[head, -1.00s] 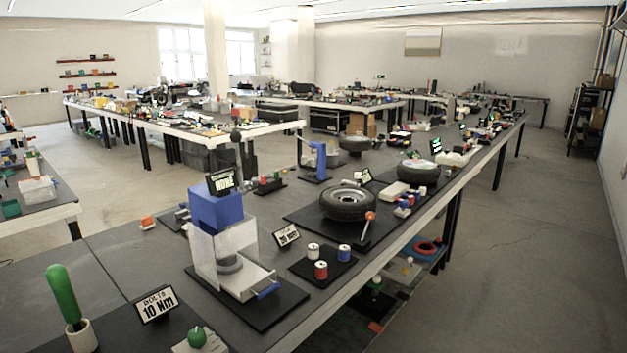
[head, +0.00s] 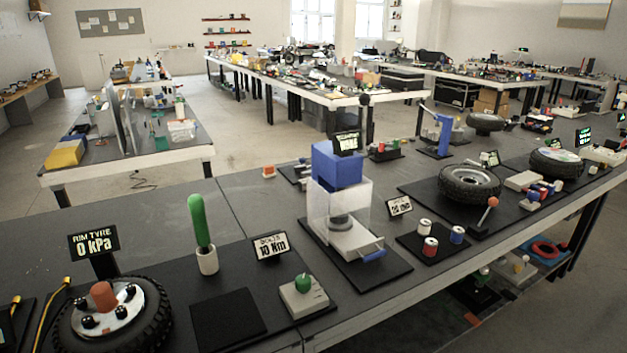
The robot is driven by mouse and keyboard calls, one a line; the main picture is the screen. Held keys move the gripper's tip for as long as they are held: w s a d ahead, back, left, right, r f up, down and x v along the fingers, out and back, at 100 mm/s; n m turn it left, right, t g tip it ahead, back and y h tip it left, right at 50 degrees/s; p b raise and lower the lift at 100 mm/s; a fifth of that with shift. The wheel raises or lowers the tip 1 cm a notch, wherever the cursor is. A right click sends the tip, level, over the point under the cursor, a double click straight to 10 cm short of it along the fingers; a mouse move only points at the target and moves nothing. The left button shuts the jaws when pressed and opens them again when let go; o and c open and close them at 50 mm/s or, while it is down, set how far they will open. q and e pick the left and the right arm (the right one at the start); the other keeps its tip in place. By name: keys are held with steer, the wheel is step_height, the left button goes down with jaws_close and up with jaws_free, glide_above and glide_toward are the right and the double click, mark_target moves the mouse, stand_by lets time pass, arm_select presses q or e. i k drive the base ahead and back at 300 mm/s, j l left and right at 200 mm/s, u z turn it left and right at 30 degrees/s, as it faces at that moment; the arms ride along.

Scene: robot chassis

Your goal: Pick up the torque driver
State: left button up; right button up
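A green-handled tool (head: 198,222), which looks like the torque driver, stands nearly upright in a white cup (head: 207,261) on the near bench. Its lower end is hidden inside the cup. A sign reading "BOLTS 10 Nm" (head: 271,247) stands just to its right. Neither of my grippers shows in the head view.
A black pad (head: 228,318) and a block with a green knob (head: 304,294) lie in front. A blue-topped press (head: 338,165) stands to the right.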

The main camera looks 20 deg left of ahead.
mark_target(196, 204)
steer(key=u, duration=1.35)
